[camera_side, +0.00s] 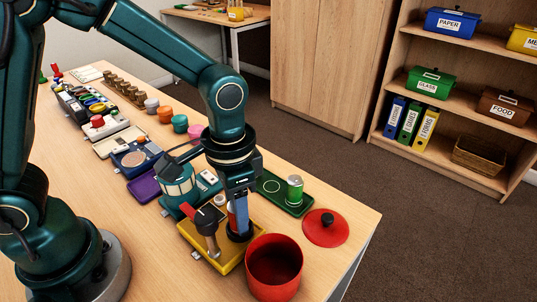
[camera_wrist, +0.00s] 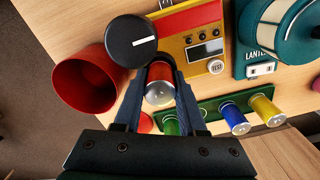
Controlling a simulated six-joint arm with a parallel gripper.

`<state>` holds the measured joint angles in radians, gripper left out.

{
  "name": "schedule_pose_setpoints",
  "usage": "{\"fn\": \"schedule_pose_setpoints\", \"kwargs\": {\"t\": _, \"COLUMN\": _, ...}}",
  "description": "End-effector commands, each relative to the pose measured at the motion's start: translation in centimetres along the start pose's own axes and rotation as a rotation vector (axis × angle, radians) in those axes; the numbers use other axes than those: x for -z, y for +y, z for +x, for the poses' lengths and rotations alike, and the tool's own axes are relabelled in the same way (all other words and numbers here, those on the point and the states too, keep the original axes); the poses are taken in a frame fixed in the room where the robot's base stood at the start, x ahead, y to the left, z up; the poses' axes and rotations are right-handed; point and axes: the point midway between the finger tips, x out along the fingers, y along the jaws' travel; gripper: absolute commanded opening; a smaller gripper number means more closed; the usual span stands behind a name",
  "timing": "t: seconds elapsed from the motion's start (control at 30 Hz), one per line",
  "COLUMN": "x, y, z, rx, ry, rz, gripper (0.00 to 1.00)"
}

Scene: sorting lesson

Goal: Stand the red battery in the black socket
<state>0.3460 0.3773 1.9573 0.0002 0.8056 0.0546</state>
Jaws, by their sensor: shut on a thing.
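My gripper (camera_side: 239,208) is shut on the red battery (camera_side: 231,218), with one finger on each side of it. The battery is upright in the side view, directly over the black socket (camera_side: 239,235) on the yellow tester (camera_side: 225,262). I cannot tell whether its lower end is inside the socket or just above it. In the wrist view my gripper (camera_wrist: 160,88) holds the red battery (camera_wrist: 160,72), its silver end facing the camera. The yellow tester (camera_wrist: 172,27) shows a red panel, a display and a TEST button. The socket is hidden there.
A black knob (camera_wrist: 132,41) on the tester stands close beside my fingers. A red pot (camera_side: 274,274) stands in front, with its red lid (camera_side: 326,228) to the right. A green tray (camera_side: 271,187) holds batteries. A teal lantern (camera_side: 178,183) stands behind the tester.

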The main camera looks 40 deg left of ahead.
Motion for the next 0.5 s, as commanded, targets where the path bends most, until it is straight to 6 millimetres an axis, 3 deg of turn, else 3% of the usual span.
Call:
{"fn": "schedule_pose_setpoints", "kwargs": {"t": 0.37, "x": -0.01, "y": 0.00, "z": 0.74, "rx": 0.000, "ry": -0.001, "rz": 0.000, "gripper": 0.00}}
{"fn": "schedule_pose_setpoints", "kwargs": {"t": 0.4, "x": -0.01, "y": 0.00, "z": 0.78, "rx": 0.000, "ry": -0.001, "rz": 0.000, "gripper": 0.44}}
{"fn": "schedule_pose_setpoints", "kwargs": {"t": 0.43, "x": 0.00, "y": 0.00, "z": 0.76, "rx": 0.000, "ry": 0.000, "rz": 0.000, "gripper": 0.53}}
{"fn": "schedule_pose_setpoints", "kwargs": {"t": 0.5, "x": 0.00, "y": 0.00, "z": 0.75, "rx": 0.000, "ry": 0.000, "rz": 0.000, "gripper": 0.53}}
